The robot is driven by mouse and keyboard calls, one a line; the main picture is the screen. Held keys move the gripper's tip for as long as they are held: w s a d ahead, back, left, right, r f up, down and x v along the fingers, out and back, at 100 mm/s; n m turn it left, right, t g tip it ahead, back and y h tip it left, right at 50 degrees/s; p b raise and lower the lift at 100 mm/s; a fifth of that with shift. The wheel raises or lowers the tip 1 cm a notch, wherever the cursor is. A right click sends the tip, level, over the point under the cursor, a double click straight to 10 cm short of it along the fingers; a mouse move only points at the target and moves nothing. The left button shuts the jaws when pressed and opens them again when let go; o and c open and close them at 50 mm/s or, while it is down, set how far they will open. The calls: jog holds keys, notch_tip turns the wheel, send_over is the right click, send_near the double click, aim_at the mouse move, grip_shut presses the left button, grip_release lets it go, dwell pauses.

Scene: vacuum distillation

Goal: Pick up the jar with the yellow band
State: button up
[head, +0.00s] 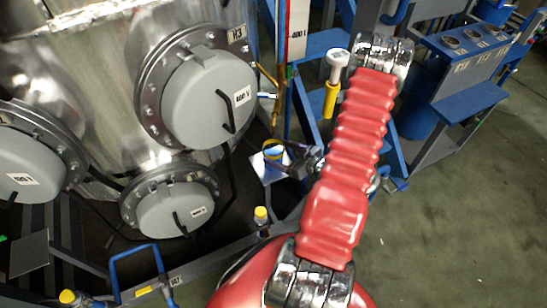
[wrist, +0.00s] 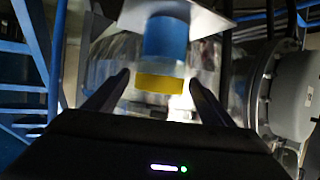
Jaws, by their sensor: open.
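The jar with the yellow band (head: 273,152) stands on a small pale plate (head: 264,171) left of my gripper in the head view. In the wrist view the picture looks upside down. There the jar (wrist: 171,38) shows a blue body and a broad yellow band (wrist: 160,82), with the plate (wrist: 185,14) at its other end. My gripper (wrist: 160,83) is open, and its two dark fingers appear on either side of the yellow band. In the head view my gripper (head: 288,161) is close to the jar. I cannot tell whether the fingers touch it.
A large metal vessel with grey round hatches (head: 209,99) stands behind and left of the jar. A blue rail (head: 137,252) is at lower left. Open floor (head: 440,230) lies at right.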

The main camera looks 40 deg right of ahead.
aim_at(266, 148)
jog(key=shift+x, duration=1.1)
jog(key=shift+x, duration=2.65)
jog(key=shift+f, duration=0.15)
jog(key=shift+c, duration=0.5)
jog(key=c, duration=1.5)
